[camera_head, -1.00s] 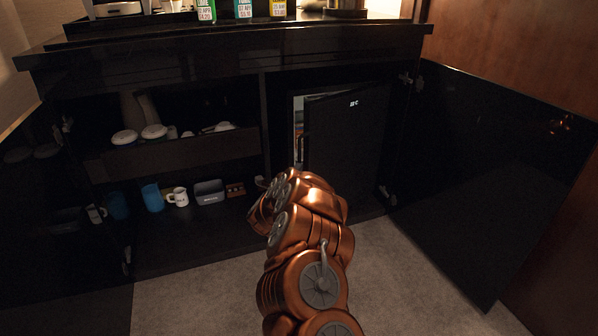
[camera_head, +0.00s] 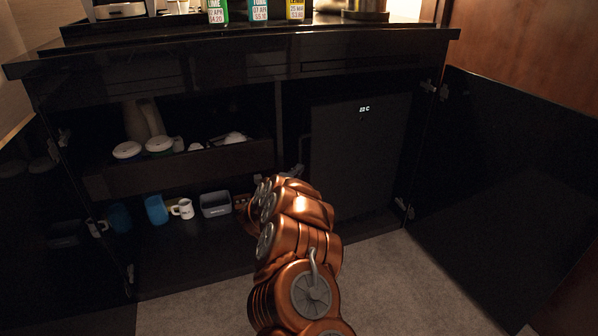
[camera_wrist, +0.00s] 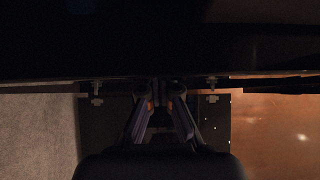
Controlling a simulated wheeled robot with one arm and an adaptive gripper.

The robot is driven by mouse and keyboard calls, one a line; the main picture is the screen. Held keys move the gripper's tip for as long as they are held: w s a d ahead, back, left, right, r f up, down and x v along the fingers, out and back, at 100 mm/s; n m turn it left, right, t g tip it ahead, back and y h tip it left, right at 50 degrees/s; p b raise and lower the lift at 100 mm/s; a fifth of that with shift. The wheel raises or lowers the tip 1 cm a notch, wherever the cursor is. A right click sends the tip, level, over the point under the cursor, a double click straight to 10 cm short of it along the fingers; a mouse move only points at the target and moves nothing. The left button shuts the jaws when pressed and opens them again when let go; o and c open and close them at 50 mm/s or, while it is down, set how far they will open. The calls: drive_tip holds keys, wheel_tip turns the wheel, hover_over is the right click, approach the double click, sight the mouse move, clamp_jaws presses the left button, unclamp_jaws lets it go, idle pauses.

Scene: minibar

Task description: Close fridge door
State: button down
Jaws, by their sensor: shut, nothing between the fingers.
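The black fridge door (camera_head: 360,155), with a small lit display (camera_head: 364,109) near its top, stands in the right part of the minibar cabinet. It looks flush or nearly flush with the fridge, and no lit interior shows. I cannot tell whether a thin gap is left. My gripper is mostly hidden behind my copper arm in the head view, near the door's lower left edge. In the wrist view my gripper (camera_wrist: 162,92) is shut and empty, its fingertips up against or very near a dark surface (camera_wrist: 130,40); contact is unclear.
An open cabinet door (camera_head: 505,175) stands to the right and another dark one to the left. Left shelves hold white cups (camera_head: 160,144), a blue cup (camera_head: 156,209), a white mug (camera_head: 182,208) and a grey bin (camera_head: 215,204). Carpet in front is clear.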

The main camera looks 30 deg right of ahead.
drive_tip(key=shift+w+a, duration=0.1)
drive_tip(key=shift+a, duration=0.05)
drive_tip(key=shift+a, duration=0.1)
